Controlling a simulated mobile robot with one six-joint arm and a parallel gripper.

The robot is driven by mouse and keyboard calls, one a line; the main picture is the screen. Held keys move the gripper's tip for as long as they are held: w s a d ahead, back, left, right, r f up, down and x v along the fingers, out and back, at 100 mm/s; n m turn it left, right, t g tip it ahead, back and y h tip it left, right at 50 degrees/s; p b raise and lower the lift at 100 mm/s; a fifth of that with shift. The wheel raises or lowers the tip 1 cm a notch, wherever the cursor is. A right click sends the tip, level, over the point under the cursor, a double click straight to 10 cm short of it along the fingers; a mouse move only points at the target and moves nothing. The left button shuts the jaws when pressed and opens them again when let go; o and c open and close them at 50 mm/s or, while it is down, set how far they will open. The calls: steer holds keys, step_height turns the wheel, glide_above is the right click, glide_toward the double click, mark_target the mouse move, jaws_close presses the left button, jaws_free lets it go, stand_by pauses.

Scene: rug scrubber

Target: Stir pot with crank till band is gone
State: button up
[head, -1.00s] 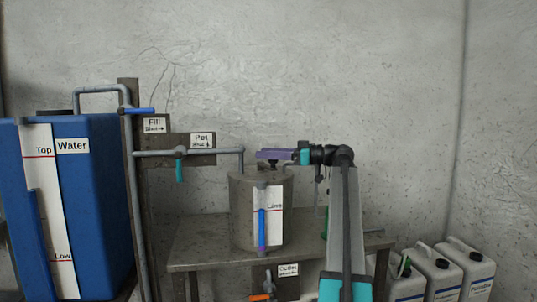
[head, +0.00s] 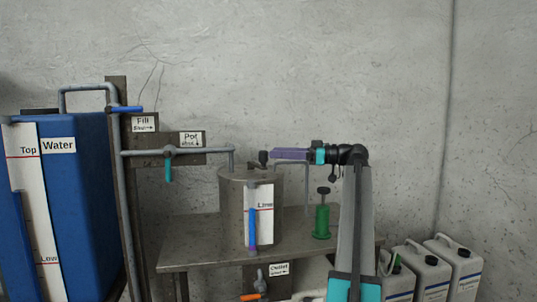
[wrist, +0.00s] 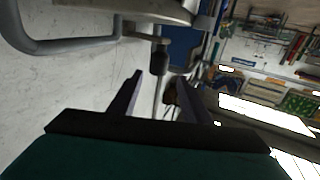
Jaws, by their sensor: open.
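The grey metal pot (head: 233,210) stands on the bench. Its crank's dark knob (head: 263,157) stands up above the lid, and the knob also shows in the wrist view (wrist: 159,60). My gripper (head: 273,154) is open and level with the knob, just to its right. In the wrist view the knob is beyond my fingertips (wrist: 160,77), in line with the gap and apart from them. A white gauge plate (head: 265,212) on the pot's front carries a blue column (head: 252,228). A small purplish part seems to show at its foot, too small to be sure.
A blue water tank (head: 85,190) and pipes with valve handles (head: 168,172) are at left. White jugs (head: 430,270) stand at lower right.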

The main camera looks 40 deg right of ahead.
steer(key=v, duration=0.5)
steer(key=shift+s+d, duration=0.15)
steer(key=shift+s, duration=0.1)
